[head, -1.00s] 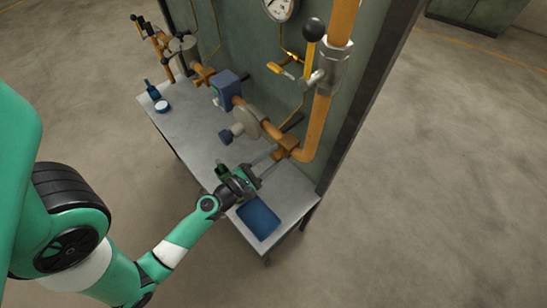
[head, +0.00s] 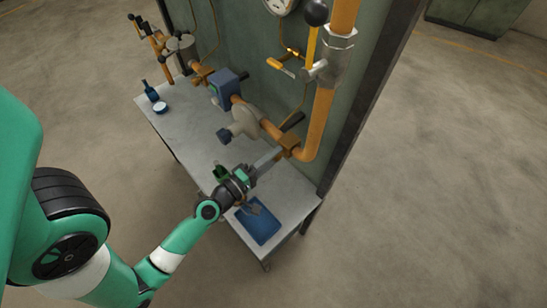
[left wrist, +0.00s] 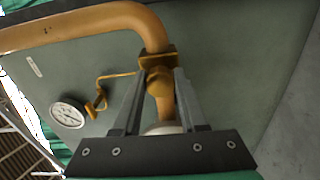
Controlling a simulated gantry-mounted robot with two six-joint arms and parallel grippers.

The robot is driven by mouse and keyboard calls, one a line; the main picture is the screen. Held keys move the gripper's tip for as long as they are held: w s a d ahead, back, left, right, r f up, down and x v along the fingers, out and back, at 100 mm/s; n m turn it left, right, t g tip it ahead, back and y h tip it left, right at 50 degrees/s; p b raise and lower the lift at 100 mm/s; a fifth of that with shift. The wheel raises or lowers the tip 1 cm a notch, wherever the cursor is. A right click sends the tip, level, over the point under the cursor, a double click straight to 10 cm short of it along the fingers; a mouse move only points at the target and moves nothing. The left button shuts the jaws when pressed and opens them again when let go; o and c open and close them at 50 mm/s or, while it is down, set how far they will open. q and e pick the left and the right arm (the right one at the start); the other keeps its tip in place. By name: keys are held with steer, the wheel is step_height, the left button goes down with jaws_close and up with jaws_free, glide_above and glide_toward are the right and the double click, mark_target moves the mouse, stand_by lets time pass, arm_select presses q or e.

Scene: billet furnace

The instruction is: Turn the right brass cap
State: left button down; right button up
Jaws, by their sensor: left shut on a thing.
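My left gripper (head: 279,151) reaches from the left over the bench to the brass fitting (head: 290,141) at the lower end of the thick orange pipe. In the left wrist view, the two long grey fingers of the left gripper (left wrist: 160,73) stand on either side of the brass cap (left wrist: 158,80) and are shut on it. The cap sits below a square brass block. In the head view the fingers mostly hide the cap, so its turn angle cannot be told. My right gripper is not in view.
A blue tray (head: 262,228) lies at the bench's near end. A grey valve body (head: 245,121) and a blue box (head: 224,90) sit along the pipe. A black-knobbed lever (head: 316,14) stands above.

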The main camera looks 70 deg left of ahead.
arm_select(q)
steer(key=shift+m, duration=0.8)
steer(key=shift+c, duration=2.2)
jaws_free()
steer(key=b+v, duration=0.6)
steer(key=v, duration=0.5)
steer(key=shift+s, duration=0.3)
